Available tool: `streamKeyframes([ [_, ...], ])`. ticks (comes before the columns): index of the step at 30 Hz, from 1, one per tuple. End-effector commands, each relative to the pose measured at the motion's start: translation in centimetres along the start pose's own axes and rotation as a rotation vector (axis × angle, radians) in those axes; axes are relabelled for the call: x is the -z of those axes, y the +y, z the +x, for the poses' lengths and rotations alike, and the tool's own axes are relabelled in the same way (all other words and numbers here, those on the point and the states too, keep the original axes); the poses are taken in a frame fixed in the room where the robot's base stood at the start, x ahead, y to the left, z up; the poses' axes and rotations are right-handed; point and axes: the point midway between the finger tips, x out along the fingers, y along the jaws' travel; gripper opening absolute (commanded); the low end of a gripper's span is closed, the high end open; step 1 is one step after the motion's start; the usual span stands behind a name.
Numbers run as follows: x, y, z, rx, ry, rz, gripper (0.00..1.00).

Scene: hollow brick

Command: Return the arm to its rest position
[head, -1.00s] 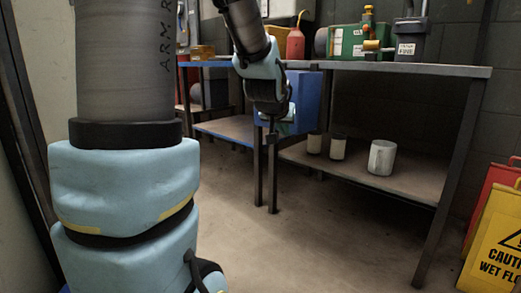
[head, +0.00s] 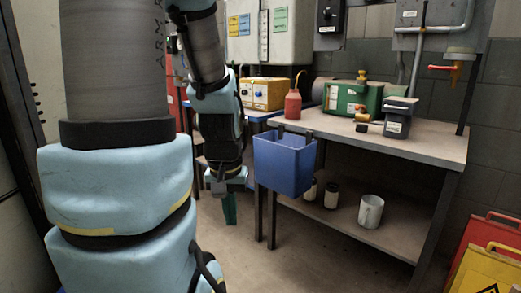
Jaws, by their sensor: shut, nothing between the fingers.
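My arm (head: 217,125) reaches out at the left of the middle in the head view, bent downward. My gripper (head: 230,221) hangs at its end, pointing down, with its narrow greenish fingers together and nothing visible held. It is left of the blue bin (head: 284,165), with a gap between them in the picture. The near, thick part of my arm (head: 118,190) fills the left side and hides what is behind it.
The blue bin hangs at the front left of a workbench (head: 400,143). A red bottle (head: 292,105), a green machine (head: 352,100) and a dark container (head: 398,120) stand on top. White cups (head: 370,211) are on the lower shelf. Caution signs (head: 490,262) stand at right.

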Motion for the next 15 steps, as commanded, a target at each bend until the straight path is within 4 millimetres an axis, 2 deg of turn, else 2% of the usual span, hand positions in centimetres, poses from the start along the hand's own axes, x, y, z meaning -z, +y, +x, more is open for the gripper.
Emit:
streamKeyframes([
  [1, 0.5, 0.0, -3.2, 0.000, 0.000, 0.000, 0.00],
  [12, 2.0, 0.1, -14.3, 0.000, 0.001, 0.000, 0.00],
  [15, 2.4, 0.1, -16.7, 0.000, 0.001, 0.000, 0.00],
])
